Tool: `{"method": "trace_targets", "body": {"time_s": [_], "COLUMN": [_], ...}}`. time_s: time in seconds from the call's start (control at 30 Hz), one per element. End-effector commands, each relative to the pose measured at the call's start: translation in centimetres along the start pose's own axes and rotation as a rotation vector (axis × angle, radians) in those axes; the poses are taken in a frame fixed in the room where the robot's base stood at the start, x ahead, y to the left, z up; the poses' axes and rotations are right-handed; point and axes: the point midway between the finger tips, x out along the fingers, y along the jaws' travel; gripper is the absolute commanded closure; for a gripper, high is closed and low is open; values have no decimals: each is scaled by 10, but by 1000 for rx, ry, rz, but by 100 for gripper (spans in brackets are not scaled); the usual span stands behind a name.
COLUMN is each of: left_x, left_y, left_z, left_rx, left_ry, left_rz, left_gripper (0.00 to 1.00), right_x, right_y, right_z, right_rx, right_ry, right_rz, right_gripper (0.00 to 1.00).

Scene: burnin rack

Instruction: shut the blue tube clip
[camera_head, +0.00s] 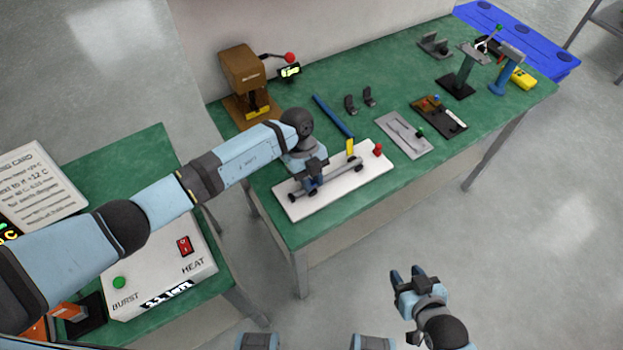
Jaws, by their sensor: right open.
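A white board (347,190) lies on the green bench with a dark tube-like bar (336,175) across it. My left gripper (309,178) points down over the left part of this bar. A small blue piece (313,185) shows just under it. It may be the blue tube clip, but the gripper hides most of it, so I cannot tell whether it is open or shut. I cannot see whether the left jaws are apart or closed on it. My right gripper (408,274) is open and empty over the floor, in front of the bench.
A yellow upright piece (350,146) and a red knob (377,150) stand on the board right of my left gripper. Behind lies a blue rod (333,116). A grey plate (404,133) lies to the right. A brown press (244,78) stands at the back left.

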Motion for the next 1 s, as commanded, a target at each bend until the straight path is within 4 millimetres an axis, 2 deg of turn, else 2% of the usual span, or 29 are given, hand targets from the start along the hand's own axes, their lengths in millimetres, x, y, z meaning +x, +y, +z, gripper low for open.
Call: {"method": "trace_targets", "body": {"time_s": [0.17,0.5,0.8,0.83,0.9,1.0], "left_x": [0,10,12,12,12,12], "left_y": [0,0,0,0,0,0], "left_z": [0,-5,-4,-4,-4,-4], "left_rx": [0,1,0,0,0,0], "left_ry": [-6,-238,-249,-249,-248,-248], "left_rz": [1,1,-1,-1,-1,-1], "left_gripper": [100,100,100,70,54,51], "right_x": [-1,-9,-8,-8,-8,-8], "right_y": [0,0,0,0,0,0], "right_z": [-1,-13,-13,-13,-13,-12], "right_rx": [0,0,0,0,0,0], "right_ry": [0,1,1,1,1,1], "right_rz": [0,0,0,0,0,0], "right_gripper": [56,56,56,56,56,56]}}
